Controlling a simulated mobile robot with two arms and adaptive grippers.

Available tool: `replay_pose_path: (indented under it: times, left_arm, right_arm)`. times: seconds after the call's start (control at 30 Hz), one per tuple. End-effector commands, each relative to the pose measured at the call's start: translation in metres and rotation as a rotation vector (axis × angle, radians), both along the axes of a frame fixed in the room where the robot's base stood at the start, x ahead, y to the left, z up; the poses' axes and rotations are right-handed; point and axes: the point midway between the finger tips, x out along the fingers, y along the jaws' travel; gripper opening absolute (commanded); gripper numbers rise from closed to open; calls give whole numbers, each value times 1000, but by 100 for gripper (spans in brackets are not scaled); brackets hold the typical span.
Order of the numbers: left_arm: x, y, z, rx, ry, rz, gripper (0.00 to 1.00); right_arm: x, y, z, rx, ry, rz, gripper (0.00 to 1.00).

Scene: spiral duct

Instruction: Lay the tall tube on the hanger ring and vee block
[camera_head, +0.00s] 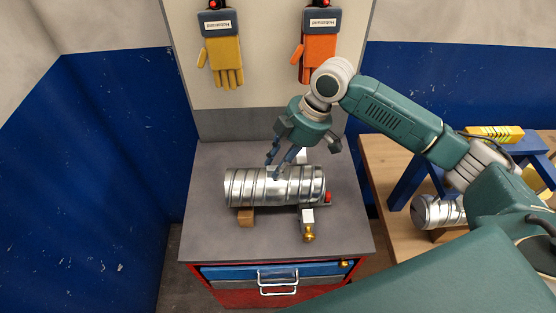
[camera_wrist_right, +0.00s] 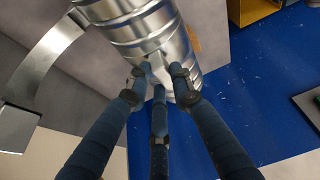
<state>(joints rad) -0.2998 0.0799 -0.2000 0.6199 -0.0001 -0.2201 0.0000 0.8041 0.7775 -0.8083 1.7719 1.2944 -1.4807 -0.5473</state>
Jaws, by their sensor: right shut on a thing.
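The tall tube (camera_head: 256,188), a shiny ribbed spiral duct, lies on its side across the grey bench top. A wooden block (camera_head: 246,217), apparently the vee block, shows under its left part. By its right part are pale fittings (camera_head: 307,215) of what seems to be the hanger ring; a curved metal band (camera_wrist_right: 47,55) shows beside the tube in the wrist view. My right gripper (camera_head: 273,170) points down at the tube's upper side, shut on a small raised part of the tube (camera_wrist_right: 157,62). Whether the tube fully rests on both supports is hidden. My left gripper is out of view.
A brass knob (camera_head: 309,234) and a red part (camera_head: 328,197) sit near the tube's right end. Another duct piece (camera_head: 436,212) lies on the wooden table (camera_head: 383,168) at right. Gloves (camera_head: 226,62) hang on the back panel. The bench's front left is clear.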

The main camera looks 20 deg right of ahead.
Motion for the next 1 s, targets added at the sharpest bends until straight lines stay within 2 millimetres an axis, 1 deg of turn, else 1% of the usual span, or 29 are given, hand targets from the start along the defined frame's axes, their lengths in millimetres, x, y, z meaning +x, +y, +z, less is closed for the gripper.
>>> replay_pose_path:
  times: [0.63,0.67,0.7,0.77,1.0]
  left_arm:
    - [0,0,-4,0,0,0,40]
    - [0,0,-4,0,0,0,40]
    - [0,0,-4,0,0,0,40]
    - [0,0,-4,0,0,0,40]
    - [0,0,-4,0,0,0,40]
  right_arm:
    - [1,1,-15,3,-2,0,0]
    - [1,1,-15,3,-2,0,24]
    - [1,1,-15,3,-2,1,32]
    - [1,1,-15,3,-2,1,43]
    - [0,0,-16,-1,1,0,44]
